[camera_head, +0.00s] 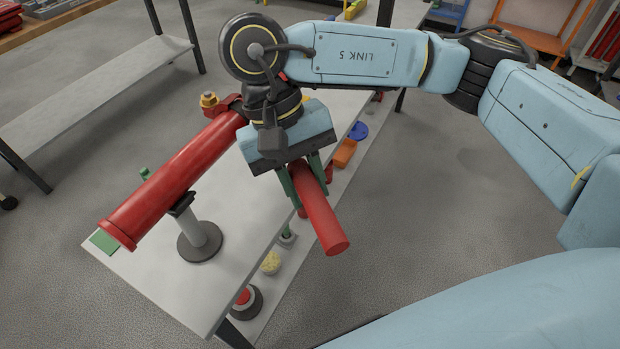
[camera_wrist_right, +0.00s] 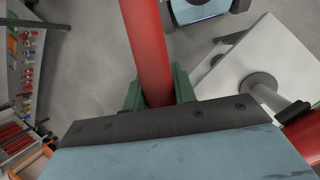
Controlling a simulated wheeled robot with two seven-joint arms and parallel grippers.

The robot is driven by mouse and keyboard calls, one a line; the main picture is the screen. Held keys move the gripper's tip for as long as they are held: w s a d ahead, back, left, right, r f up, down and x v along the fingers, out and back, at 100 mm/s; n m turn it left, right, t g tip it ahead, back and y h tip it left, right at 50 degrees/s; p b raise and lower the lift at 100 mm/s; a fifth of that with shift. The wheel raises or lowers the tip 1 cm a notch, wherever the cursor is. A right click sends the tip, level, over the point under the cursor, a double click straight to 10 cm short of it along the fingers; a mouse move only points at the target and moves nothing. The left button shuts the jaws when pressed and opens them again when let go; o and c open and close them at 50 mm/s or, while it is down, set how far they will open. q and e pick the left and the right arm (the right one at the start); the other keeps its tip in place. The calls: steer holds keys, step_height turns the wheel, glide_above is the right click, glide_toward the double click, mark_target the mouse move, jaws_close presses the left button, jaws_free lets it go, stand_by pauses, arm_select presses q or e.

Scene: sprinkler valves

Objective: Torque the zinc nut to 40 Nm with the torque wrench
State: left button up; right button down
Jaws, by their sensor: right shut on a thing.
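My right gripper (camera_head: 306,180) is shut on a thick red bar (camera_head: 323,222), which looks like the handle of the torque wrench. The bar sticks out below the fingers, past the table's right edge. In the right wrist view the bar (camera_wrist_right: 148,45) runs up from between the green fingers (camera_wrist_right: 157,92). The wrench's head is hidden behind the gripper and wrist. A long red pipe (camera_head: 175,178) lies left of the gripper on a grey stand (camera_head: 199,236). A brass-coloured nut-like piece (camera_head: 209,99) sits at its far end. I cannot tell which piece is the zinc nut. My left gripper is not in view.
The pale table (camera_head: 150,285) has bare room at its near end. Along its right side, lower down, are an orange bin (camera_head: 345,153), a blue round item (camera_head: 358,131), a yellow piece (camera_head: 271,262) and a red button (camera_head: 243,297). A grey bench (camera_head: 95,90) stands left.

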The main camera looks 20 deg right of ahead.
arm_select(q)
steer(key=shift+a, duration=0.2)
arm_select(e)
steer(key=shift+a, duration=0.2)
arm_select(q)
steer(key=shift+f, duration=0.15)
arm_select(e)
steer(key=shift+w+a+m, duration=0.1)
steer(key=shift+a+m, duration=0.3)
steer(key=shift+a, duration=0.3)
arm_select(q)
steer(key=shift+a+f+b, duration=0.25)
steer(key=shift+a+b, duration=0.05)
steer(key=shift+b, duration=0.1)
arm_select(e)
steer(key=shift+w+a+m+y, duration=0.2)
steer(key=shift+a+m+y, duration=0.2)
steer(key=shift+a+m, duration=0.5)
steer(key=shift+a, duration=0.25)
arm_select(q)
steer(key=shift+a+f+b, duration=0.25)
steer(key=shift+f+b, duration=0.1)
arm_select(e)
steer(key=shift+d, duration=0.35)
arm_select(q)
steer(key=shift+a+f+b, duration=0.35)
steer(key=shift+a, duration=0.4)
arm_select(e)
steer(key=shift+s+d+n, duration=0.2)
steer(key=shift+d+n, duration=0.3)
